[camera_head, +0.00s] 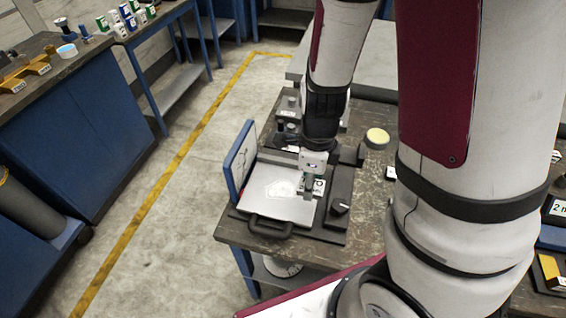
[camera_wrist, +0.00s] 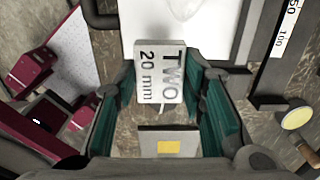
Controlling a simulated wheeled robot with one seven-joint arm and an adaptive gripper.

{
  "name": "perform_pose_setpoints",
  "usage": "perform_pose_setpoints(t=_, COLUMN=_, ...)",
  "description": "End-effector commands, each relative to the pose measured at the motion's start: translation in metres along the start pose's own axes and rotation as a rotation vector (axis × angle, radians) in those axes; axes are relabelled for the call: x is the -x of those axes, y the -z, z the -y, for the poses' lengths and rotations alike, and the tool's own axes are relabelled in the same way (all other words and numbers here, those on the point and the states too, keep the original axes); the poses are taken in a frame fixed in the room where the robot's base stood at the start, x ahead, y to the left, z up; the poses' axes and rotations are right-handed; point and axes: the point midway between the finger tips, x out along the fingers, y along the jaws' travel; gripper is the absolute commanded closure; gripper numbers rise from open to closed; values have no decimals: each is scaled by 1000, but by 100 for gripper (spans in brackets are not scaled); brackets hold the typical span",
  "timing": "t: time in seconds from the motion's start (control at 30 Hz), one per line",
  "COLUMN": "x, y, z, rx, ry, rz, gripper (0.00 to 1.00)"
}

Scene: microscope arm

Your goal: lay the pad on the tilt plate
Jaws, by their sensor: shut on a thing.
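The tilt plate (camera_head: 262,187) is a pale flat surface with a dark handle at its front, on the near end of the workbench. My gripper (camera_head: 311,190) is low over its right side in the head view. In the wrist view, my gripper (camera_wrist: 158,88) has its green-lined fingers shut on a grey pad (camera_wrist: 157,72) marked "TWO 20 mm". The tilt plate (camera_wrist: 165,30) shows just beyond the pad there. I cannot tell whether the pad touches the plate. The pad is hard to make out in the head view.
A blue-edged upright panel (camera_head: 240,160) borders the plate's left side. A dark unit with a knob (camera_head: 340,203) stands close on the right. A round yellowish dish (camera_head: 377,137) is behind. A grey block with a yellow square (camera_wrist: 168,146) shows below the pad.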

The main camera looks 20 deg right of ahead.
Motion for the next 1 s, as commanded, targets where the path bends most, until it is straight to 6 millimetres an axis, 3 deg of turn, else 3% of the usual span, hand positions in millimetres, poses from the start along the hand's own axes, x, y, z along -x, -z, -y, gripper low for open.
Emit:
perform_pose_setpoints(t=0.3, x=-7, y=-51, z=53, rx=1, ry=1, rz=-1, gripper=100)
perform_pose_setpoints(t=0.5, x=-10, y=-73, z=76, rx=0, ry=0, rz=-1, gripper=100)
perform_pose_setpoints(t=0.7, x=-14, y=-78, z=81, rx=0, ry=-2, rz=-2, gripper=100)
perform_pose_setpoints(t=1.0, x=-46, y=-77, z=80, rx=0, ry=-2, rz=-1, gripper=100)
